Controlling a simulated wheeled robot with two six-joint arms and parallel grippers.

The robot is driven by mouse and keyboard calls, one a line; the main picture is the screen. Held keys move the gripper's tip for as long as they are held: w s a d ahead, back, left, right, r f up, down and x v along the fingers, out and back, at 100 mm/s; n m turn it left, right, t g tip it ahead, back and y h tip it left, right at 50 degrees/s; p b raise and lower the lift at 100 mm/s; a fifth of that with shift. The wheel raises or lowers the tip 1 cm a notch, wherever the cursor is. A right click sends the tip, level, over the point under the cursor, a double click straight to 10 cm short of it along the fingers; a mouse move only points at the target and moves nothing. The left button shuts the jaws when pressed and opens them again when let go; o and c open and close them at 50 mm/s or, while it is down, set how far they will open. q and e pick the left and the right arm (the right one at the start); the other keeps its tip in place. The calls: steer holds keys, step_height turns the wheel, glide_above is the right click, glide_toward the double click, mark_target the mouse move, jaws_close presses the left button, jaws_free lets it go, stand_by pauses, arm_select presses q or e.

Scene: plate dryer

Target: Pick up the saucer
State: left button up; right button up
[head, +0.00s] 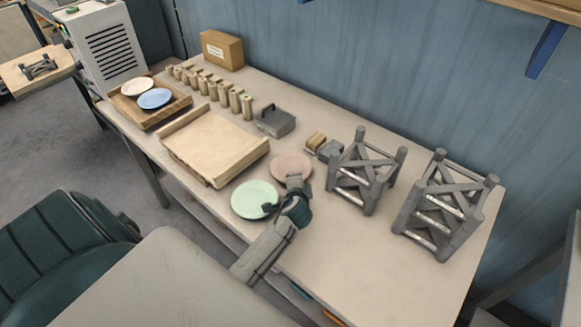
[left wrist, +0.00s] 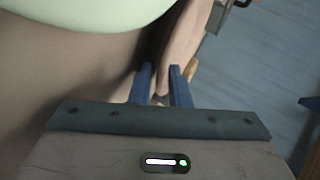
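The pink saucer (head: 291,165) is on the table's middle, just beyond the green plate (head: 254,200). My left gripper (head: 297,190) is at the saucer's near edge. In the left wrist view the saucer (left wrist: 182,42) shows nearly edge-on, and its rim runs between the two blue fingertips (left wrist: 161,85). The fingers are close together, with the rim between them. I cannot tell whether the saucer is lifted off the table. The green plate (left wrist: 75,12) fills the upper left of that view. My right gripper is not in view.
A wooden tray (head: 213,148) is left of the saucer. Grey racks (head: 365,172) (head: 446,205) stand to the right. A small wooden and grey item (head: 316,141) is close behind the saucer. A second tray (head: 150,115) holds a white and a blue plate. The front right table is clear.

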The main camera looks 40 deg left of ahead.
arm_select(q)
steer(key=shift+w+a+f, duration=0.15)
steer(key=shift+w, duration=0.1)
jaws_close()
steer(key=shift+r, duration=0.2)
